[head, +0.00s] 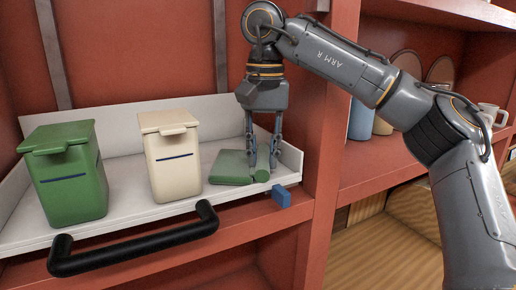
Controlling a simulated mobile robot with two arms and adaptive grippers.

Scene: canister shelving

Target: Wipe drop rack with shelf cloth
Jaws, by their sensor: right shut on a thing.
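The drop rack (135,218) is a white tray with raised back and side walls, set in a red shelf bay, with a black bar handle (135,245) along its front. The shelf cloth (232,167) is a folded green cloth lying flat at the tray's right end. My right gripper (262,172) points straight down and is shut on the cloth's right part, at a rolled edge close to the tray surface. My left gripper is not in view.
A green lidded canister (70,185) and a cream lidded canister (172,165) stand on the tray left of the cloth. A small blue block (281,197) is at the tray's front right.

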